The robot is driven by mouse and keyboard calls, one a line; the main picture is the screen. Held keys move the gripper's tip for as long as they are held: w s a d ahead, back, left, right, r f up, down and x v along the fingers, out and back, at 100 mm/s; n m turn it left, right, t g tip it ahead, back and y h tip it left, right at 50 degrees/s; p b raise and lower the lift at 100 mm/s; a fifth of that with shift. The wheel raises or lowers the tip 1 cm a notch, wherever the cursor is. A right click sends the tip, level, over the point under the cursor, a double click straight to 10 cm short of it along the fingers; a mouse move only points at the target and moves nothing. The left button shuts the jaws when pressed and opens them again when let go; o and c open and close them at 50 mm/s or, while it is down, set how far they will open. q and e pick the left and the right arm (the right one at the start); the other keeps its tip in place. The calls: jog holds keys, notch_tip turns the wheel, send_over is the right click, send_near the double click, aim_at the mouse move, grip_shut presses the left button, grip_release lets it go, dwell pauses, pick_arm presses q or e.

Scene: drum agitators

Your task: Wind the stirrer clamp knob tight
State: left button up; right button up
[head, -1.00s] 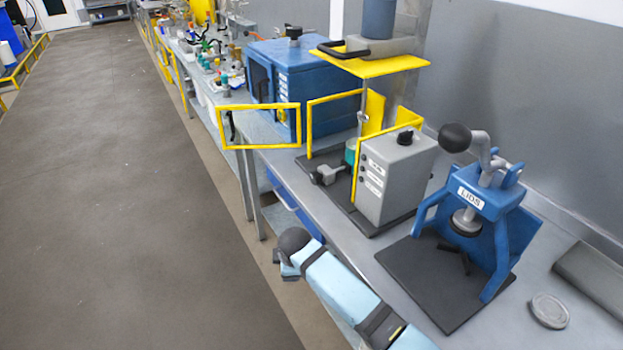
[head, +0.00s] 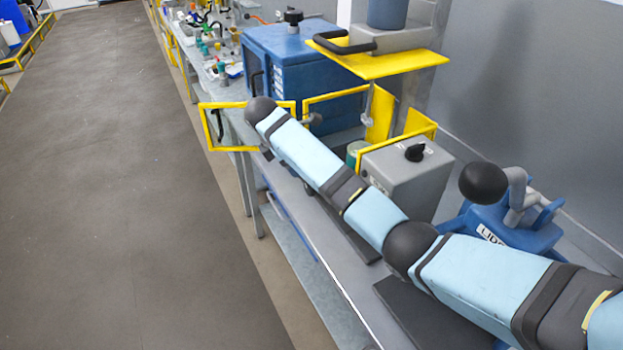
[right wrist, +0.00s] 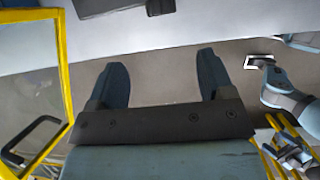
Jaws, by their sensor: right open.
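The stirrer's grey box (head: 415,170) stands on the bench in the head view, with a black knob (head: 414,152) on top and a green vessel (head: 355,152) behind its left side. My right arm crosses in front, and the clamp knob low beside the box is hidden there. In the right wrist view my right gripper (right wrist: 163,75) is open, its two dark fingers apart with nothing between them. A small dark part (right wrist: 160,6) is cut off at that view's top edge; I cannot tell what it is.
A yellow-framed guard door (head: 210,130) stands open beside my right wrist; its frame and dark handle also show in the right wrist view (right wrist: 35,140). A yellow shelf (head: 385,66) overhangs the stirrer. A blue lid press (head: 510,225) is partly behind my arm. The floor aisle is clear.

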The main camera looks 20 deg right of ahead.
aim_at(307, 188)
jog(key=x, duration=1.2)
jog(key=shift+s+a+f, duration=0.1)
jog(key=shift+s, duration=0.1)
jog(key=shift+w+d+f, duration=0.1)
jog(key=shift+d+f, duration=0.15)
jog(key=shift+f, duration=0.3)
